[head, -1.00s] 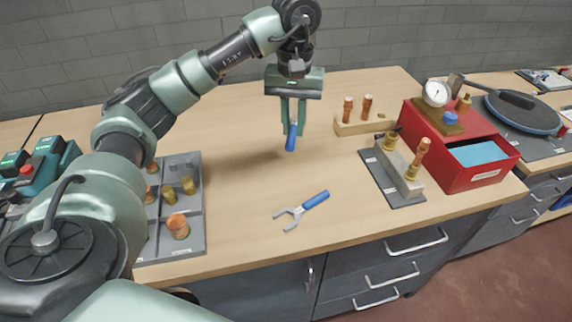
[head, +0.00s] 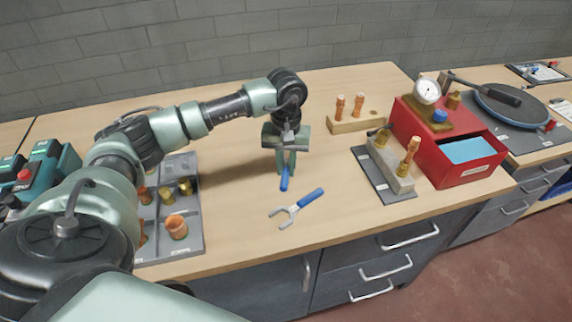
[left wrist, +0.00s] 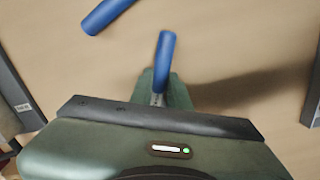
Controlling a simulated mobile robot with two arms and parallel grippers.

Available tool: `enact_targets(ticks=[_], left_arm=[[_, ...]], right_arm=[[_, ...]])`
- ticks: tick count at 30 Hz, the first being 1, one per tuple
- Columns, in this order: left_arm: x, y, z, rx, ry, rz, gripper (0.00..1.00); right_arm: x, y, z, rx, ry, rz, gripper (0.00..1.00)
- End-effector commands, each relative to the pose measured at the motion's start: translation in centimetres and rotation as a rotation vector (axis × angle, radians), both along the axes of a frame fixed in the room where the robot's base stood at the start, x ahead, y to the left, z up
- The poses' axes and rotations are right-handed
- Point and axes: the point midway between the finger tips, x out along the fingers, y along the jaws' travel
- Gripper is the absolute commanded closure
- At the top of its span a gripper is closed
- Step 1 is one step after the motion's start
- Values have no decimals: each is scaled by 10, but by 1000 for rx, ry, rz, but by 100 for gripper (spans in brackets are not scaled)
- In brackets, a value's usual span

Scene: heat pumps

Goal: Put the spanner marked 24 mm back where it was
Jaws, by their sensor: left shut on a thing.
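My left gripper (head: 285,168) is shut on a blue-handled tool (head: 284,184), low over the bench. The blue handle sticks out below the fingers; the rest of this tool is hidden by the gripper. The left wrist view shows the same blue handle (left wrist: 166,58) between the fingers. A second spanner (head: 296,208) with a blue handle and open grey jaws lies on the bench, just right and in front of the gripper. Its handle also shows in the left wrist view (left wrist: 104,15). No size marking is readable on either tool. My right gripper is not in view.
A grey compartment tray (head: 190,242) with copper and brass fittings lies left of the gripper. To the right are a wooden block (head: 345,126) with copper pieces, a dark mat (head: 392,196) with a fixture, and a red box (head: 440,160). Bare bench lies between.

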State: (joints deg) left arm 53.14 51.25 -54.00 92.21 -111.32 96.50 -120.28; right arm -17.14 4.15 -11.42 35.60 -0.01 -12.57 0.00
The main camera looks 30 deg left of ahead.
Motion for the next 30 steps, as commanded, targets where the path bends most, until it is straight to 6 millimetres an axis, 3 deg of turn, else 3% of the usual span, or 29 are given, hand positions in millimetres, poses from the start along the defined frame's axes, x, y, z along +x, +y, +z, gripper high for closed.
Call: enact_targets(ticks=[7,8,9,10,23,30], left_arm=[[0,0,-4,-1,0,0,100],[0,0,-3,0,0,0,75],[0,0,-3,0,0,0,63],[0,0,-3,0,1,0,61],[1,0,6,-1,-3,0,61],[2,0,53,0,-7,-1,61]], right_arm=[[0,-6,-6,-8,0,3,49],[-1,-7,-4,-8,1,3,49],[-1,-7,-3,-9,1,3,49],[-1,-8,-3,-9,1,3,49],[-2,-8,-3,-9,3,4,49],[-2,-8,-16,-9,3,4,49]])
